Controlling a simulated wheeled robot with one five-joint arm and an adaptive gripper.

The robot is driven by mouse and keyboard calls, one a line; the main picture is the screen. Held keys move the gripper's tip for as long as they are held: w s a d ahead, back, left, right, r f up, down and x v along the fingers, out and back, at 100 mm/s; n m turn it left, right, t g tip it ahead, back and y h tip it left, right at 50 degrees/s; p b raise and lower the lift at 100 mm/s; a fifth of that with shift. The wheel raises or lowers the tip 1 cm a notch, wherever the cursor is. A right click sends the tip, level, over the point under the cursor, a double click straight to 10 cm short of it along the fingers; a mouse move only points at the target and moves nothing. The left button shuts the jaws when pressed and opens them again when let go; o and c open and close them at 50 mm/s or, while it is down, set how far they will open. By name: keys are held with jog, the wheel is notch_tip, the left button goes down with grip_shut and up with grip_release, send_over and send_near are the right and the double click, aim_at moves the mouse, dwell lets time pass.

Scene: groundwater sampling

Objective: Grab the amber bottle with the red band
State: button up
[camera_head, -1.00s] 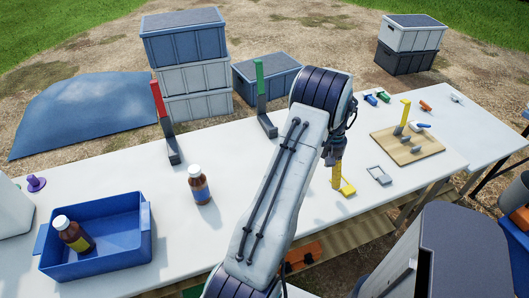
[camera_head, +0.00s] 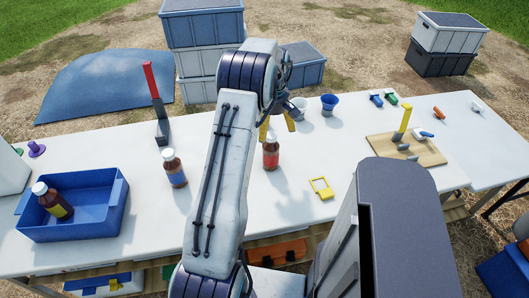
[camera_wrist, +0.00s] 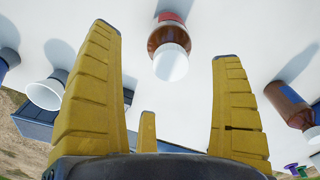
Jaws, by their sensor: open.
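The amber bottle with the red band (camera_head: 270,154) stands upright on the white table, just right of my forearm in the head view. Its white cap faces me in the wrist view, with the amber body and red band (camera_wrist: 170,18) behind it. My gripper (camera_head: 277,126) is open, its yellow fingers near the bottle's top in the head view. In the wrist view the bottle appears between the spread fingers of my gripper (camera_wrist: 163,42), near their tips. I see no contact. The gripper is partly hidden behind my wrist in the head view.
An amber bottle with a blue band (camera_head: 174,170) stands left of my forearm. Another, yellow-banded (camera_head: 54,202), leans in a blue tub (camera_head: 92,231). A white funnel (camera_head: 299,108) and a blue funnel (camera_head: 330,104) stand behind right. A yellow tag-like piece (camera_head: 321,188) lies nearby.

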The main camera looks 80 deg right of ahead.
aim_at(271, 144)
jog(key=n, duration=0.3)
jog(key=shift+w+a, duration=0.15)
jog(key=n, duration=0.3)
jog(key=shift+a, duration=0.15)
jog(key=shift+n, duration=0.3)
jog(key=shift+w+a+f+p, duration=0.1)
jog(key=shift+f+p, duration=0.2)
jog(key=shift+f, duration=1.55)
jog(key=shift+a+f+p, duration=0.1)
jog(key=shift+f+p, duration=0.2)
jog(key=shift+f, duration=1.5)
jog(key=shift+c, duration=0.3)
jog(key=shift+r, duration=0.1)
jog(key=c, duration=1.3)
